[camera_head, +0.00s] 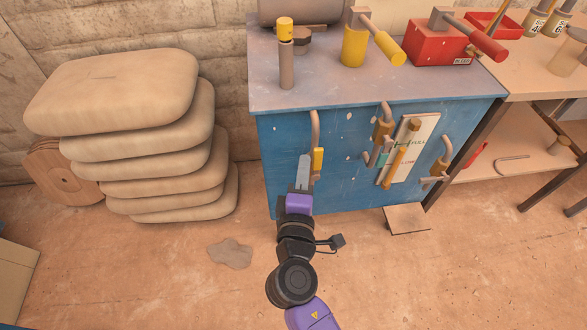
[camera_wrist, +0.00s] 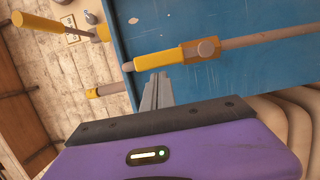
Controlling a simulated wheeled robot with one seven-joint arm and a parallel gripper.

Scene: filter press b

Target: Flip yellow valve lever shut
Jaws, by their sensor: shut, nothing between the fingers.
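A yellow valve lever (camera_head: 318,159) hangs on a curved pipe (camera_head: 315,125) at the left part of the blue cabinet front. In the wrist view the yellow lever (camera_wrist: 160,58) lies in line with its pipe (camera_wrist: 258,39), with a brownish pivot block (camera_wrist: 208,48) between them. My gripper (camera_head: 304,159) is just left of the lever in the head view, fingers pointing up along the cabinet front. In the wrist view my gripper's fingers (camera_wrist: 161,76) are together and empty, their tips close to the lever's edge. I cannot tell whether they touch it.
The blue cabinet (camera_head: 285,150) carries more valves with yellow parts and a white instruction plate (camera_head: 425,135) to the right. Stacked sacks (camera_head: 165,150) stand at left. A yellow valve and a red box (camera_head: 440,45) sit on top. Floor between sacks and cabinet is mostly free.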

